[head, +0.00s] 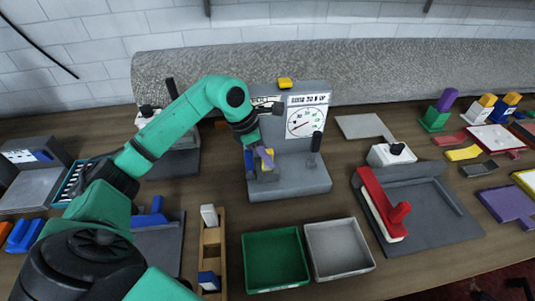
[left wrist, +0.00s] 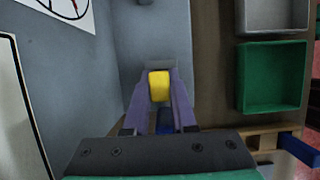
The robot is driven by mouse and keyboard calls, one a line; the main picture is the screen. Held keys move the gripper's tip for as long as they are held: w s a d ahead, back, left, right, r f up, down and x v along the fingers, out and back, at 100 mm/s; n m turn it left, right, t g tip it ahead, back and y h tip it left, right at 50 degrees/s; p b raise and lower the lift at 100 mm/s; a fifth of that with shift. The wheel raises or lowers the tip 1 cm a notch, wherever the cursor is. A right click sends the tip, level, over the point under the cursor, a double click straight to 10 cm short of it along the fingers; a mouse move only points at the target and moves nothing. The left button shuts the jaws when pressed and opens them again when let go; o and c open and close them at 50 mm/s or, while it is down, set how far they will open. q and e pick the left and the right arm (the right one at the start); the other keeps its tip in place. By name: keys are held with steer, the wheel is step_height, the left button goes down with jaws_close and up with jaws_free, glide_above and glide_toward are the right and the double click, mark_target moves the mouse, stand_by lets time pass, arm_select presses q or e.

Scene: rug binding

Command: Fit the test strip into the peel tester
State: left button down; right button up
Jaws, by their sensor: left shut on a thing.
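The peel tester (head: 290,185) is a grey stand with a flat base, an upright back plate and a round dial (head: 306,120). Whether the strip touches the tester is hidden. My right gripper is out of view.
A green tray (head: 275,288) and a grey tray (head: 367,268) stand in front of the tester. A wooden rack (head: 221,237) is left of them. A red-handled press (head: 385,215) is at right. A grey rolled rug (head: 400,85) lies behind.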

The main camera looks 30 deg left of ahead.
arm_select(q)
steer(key=c, duration=0.7)
jaws_free()
steer(key=shift+c, duration=0.2)
steer(key=shift+s+r, duration=0.2)
steer(key=shift+a+r, duration=0.15)
steer(key=shift+r, duration=0.25)
steer(key=b+v, duration=0.1)
steer(key=v, duration=1)
steer(key=shift+s+b, duration=0.1)
steer(key=shift+b, duration=0.25)
